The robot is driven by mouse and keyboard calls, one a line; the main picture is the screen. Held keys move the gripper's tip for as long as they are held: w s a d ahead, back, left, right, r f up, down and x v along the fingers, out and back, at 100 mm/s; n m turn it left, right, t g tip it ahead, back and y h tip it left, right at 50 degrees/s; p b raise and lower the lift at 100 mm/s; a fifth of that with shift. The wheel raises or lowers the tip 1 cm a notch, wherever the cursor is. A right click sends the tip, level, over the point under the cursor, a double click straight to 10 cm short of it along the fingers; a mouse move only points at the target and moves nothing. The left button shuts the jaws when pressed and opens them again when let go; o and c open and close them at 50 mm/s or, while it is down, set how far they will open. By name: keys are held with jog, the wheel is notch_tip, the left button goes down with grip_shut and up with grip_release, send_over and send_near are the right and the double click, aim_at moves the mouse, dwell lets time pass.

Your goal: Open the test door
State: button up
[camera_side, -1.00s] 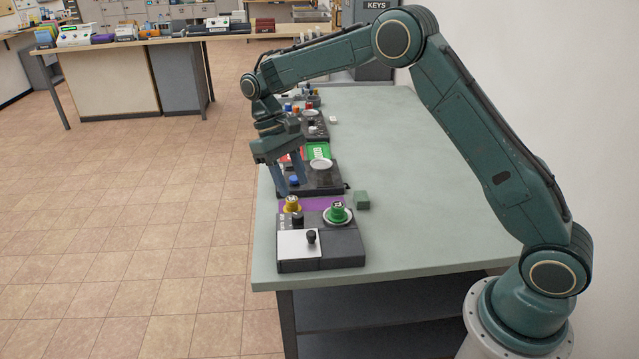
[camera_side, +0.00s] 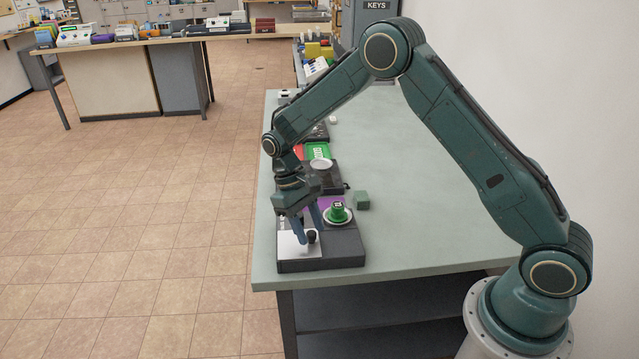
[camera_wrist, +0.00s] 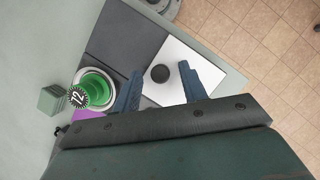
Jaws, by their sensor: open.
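The white square door (camera_side: 297,245) with a black knob (camera_side: 311,236) lies flat on top of a dark box (camera_side: 340,248) near the bench's front corner. In the wrist view the white door (camera_wrist: 193,68) and its round black knob (camera_wrist: 160,73) show between and just beyond my fingertips. My gripper (camera_side: 309,240) points down over the door, beside the knob. In the wrist view my gripper (camera_wrist: 160,80) is open, one blue finger on each side of the knob's line. I cannot tell whether a finger touches the knob.
A green numbered knob (camera_side: 338,213) stands in a white dish on the same box, just right of my gripper. A green block (camera_side: 362,200) sits behind it. More dark boxes (camera_side: 325,178) line the bench's left edge. The right side of the bench (camera_side: 420,190) is clear.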

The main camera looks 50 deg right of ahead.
jog(key=shift+f, duration=0.1)
jog(key=shift+c, duration=0.4)
grip_shut()
jog(key=shift+s+d, duration=2.85)
jog(key=shift+d, duration=0.05)
jog(key=shift+o, duration=0.4)
grip_release()
